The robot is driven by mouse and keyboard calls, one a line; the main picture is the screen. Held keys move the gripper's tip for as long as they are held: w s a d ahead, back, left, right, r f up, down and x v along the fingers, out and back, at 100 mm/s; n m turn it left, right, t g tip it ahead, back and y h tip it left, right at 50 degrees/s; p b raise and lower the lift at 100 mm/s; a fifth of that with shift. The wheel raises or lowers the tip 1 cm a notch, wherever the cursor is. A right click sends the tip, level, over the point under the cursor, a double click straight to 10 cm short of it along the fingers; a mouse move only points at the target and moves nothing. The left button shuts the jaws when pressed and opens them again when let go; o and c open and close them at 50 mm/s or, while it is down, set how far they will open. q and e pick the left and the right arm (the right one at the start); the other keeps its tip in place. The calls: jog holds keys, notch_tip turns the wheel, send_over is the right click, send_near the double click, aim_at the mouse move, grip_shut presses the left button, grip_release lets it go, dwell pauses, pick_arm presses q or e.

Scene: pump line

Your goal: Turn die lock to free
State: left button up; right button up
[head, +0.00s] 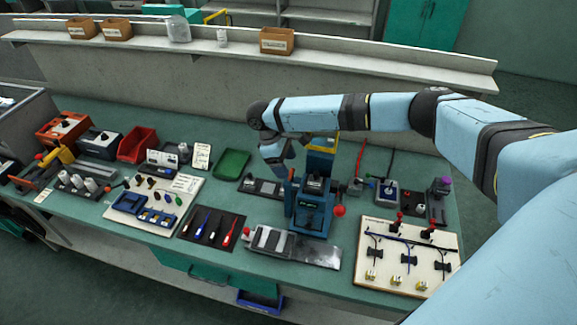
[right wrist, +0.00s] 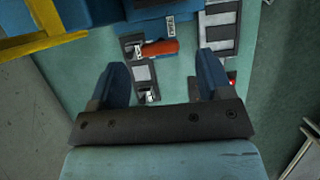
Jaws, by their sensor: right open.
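My right arm comes in from the right in the head view and bends down behind the blue press (head: 312,222); its gripper (head: 290,172) is small and partly hidden there. In the right wrist view the right gripper (right wrist: 162,70) is open, with two blue fingers apart and nothing held. An orange lever (right wrist: 160,48) on a dark plate shows just beyond and between the fingertips, apart from them. It may be the die lock; its label (right wrist: 170,27) is too small to read. A second small metal latch (right wrist: 148,95) lies between the fingers. My left gripper is not in view.
The press has a red ball knob (head: 339,211) at its right. A yellow bar (right wrist: 45,40) shows at the left of the wrist view. A green tray (head: 231,164), screwdriver mat (head: 212,228) and wired board (head: 405,255) lie around on the bench. Shelf boxes (head: 277,40) stand behind.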

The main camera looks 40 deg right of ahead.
jog(key=x, duration=0.2)
jog(key=shift+d+f, duration=0.15)
jog(key=shift+f, duration=0.15)
jog(key=shift+s+f, duration=0.1)
jog(key=shift+f, duration=0.05)
jog(key=shift+c, duration=0.4)
jog(key=c, duration=0.8)
jog(key=shift+c, duration=0.2)
